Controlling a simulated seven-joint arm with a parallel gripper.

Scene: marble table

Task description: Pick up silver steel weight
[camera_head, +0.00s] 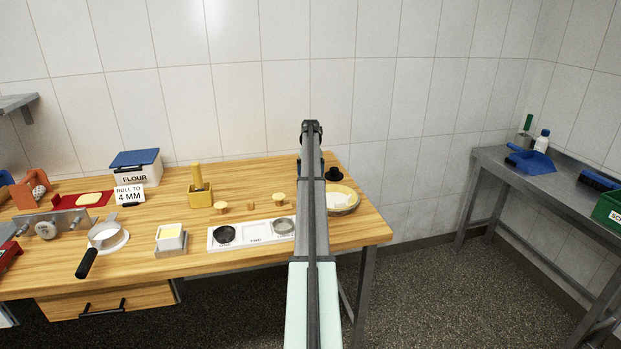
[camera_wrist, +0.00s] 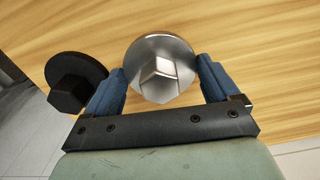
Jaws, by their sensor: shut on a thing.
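In the wrist view, the silver steel weight (camera_wrist: 160,55) is a shiny disc with a hexagonal knob. My gripper (camera_wrist: 161,72) has its two blue fingers on either side of it, shut on it. I cannot tell whether the weight rests on the wood or is slightly raised. In the head view my own arm hides the silver weight and most of the gripper. A black weight (camera_wrist: 77,83) of similar shape is just left of the left finger; it also shows in the head view (camera_head: 334,175), right of my arm.
On the wooden table (camera_head: 270,169), a round dish (camera_head: 349,208) stands near the right end, close to my arm. A white tray (camera_head: 256,242) with round wells lies left of the arm. A yellow holder (camera_head: 199,195) and small wooden knobs stand behind it. A flour bin (camera_head: 137,172) is farther left.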

